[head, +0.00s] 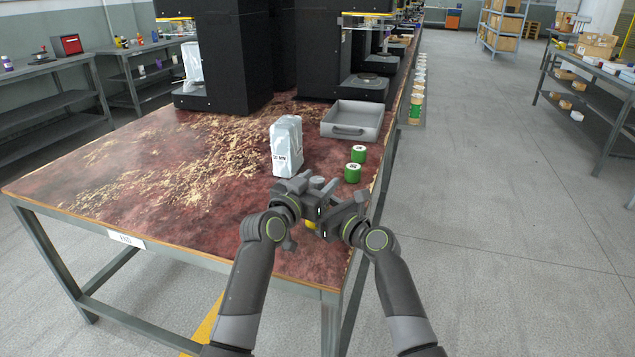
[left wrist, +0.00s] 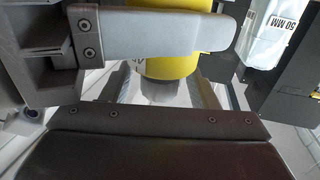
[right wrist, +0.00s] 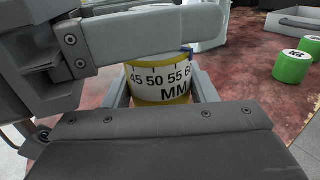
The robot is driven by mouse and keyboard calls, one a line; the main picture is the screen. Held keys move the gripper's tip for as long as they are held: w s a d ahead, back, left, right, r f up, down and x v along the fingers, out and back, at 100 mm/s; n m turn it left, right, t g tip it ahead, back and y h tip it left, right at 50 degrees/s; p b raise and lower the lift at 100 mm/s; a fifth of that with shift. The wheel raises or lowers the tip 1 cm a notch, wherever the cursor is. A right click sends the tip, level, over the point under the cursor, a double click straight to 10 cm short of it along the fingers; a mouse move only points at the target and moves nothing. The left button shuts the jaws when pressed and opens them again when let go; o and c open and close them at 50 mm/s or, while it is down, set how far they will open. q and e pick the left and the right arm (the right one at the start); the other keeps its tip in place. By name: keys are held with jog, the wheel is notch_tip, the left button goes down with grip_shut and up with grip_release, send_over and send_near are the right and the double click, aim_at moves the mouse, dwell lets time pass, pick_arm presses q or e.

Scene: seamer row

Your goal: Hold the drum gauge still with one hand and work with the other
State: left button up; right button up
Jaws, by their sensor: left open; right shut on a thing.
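The drum gauge is a yellow drum with a white scale band marked 45, 50, 55 and MM; it shows in the right wrist view (right wrist: 160,83). My right gripper (head: 335,212) is shut on it, above the table's near right edge. Only a small yellow part of the drum shows in the head view (head: 311,225); the grippers hide the rest. My left gripper (head: 312,192) is open close beside it. In the left wrist view the yellow drum (left wrist: 168,66) lies beyond the left fingers; I cannot tell whether they touch it. A small blue part (right wrist: 187,49) sits at the drum's upper rim.
A silver-white pouch (head: 287,148) marked 50 MM stands upright beyond my grippers. Two green cans (head: 358,153) (head: 352,173) stand to its right. A grey tray (head: 345,130) lies behind them, before black machines (head: 335,60). The table's left part is free of objects.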

pick_arm(q)
jog(key=c, duration=1)
jog(key=shift+w, duration=0.1)
jog(key=shift+m+g+h, duration=0.3)
jog(key=shift+m+h, duration=0.1)
jog(key=shift+h, duration=0.2)
jog(key=m+g+h, duration=0.3)
jog(key=g+h, duration=0.1)
jog(key=shift+f+m, duration=0.1)
jog(key=shift+m, duration=0.3)
jog(key=shift+f+m+g+h, duration=0.1)
jog(key=shift+m+g+h, duration=0.65)
jog(key=shift+m+g, duration=0.8)
jog(key=shift+m+g+h, duration=0.75)
jog(key=shift+m+g, duration=0.2)
jog(key=shift+g, duration=1.2)
jog(key=shift+m+g, duration=0.4)
jog(key=shift+g, duration=0.2)
jog(key=o, duration=1)
